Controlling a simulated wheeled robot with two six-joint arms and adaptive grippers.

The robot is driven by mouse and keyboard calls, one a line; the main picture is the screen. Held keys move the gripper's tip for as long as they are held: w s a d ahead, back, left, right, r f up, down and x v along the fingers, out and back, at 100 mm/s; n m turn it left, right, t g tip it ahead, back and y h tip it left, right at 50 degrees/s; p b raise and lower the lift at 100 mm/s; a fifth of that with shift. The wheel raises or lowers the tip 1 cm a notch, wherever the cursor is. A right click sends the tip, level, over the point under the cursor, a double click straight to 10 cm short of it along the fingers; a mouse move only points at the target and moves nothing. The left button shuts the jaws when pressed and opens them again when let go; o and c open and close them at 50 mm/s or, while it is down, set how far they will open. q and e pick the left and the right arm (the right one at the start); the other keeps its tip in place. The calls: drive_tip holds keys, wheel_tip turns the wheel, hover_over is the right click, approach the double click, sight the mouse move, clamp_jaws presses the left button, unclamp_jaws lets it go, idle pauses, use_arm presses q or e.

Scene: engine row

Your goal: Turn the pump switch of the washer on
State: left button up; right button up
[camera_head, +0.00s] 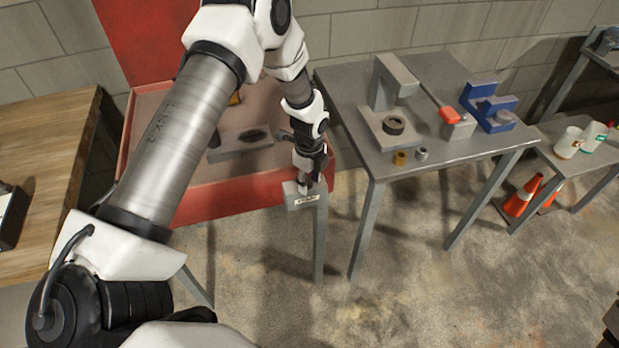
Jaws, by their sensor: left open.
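The washer (215,204) is a red basin on legs with an upright red lid behind it, left of the middle. A small grey box with a label, the pump switch box (306,200), sits at its front right corner. My left gripper (306,182) is right above this box, pointing down, and hides its top, so the switch itself cannot be made out. The gripper is open; whether it touches the switch cannot be told. My right gripper is not in view.
A grey bench (455,152) to the right holds a press (388,105), a blue clamp-like part (490,108) and small rings. A wooden table (45,165) stands at the left. An orange cone (522,197) is at the far right. The floor in front is clear.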

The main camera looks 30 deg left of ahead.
use_arm(q)
clamp_jaws()
drive_tip(key=shift+w, duration=0.1)
drive_tip(key=n, duration=0.3)
drive_tip(key=shift+w+b, duration=0.2)
drive_tip(key=shift+b, duration=0.1)
drive_tip(key=shift+w+a+n, duration=0.1)
drive_tip(key=shift+w+n, duration=0.05)
drive_tip(key=shift+n, duration=0.9)
drive_tip(key=shift+w+n, duration=0.1)
drive_tip(key=shift+n, duration=0.95)
unclamp_jaws()
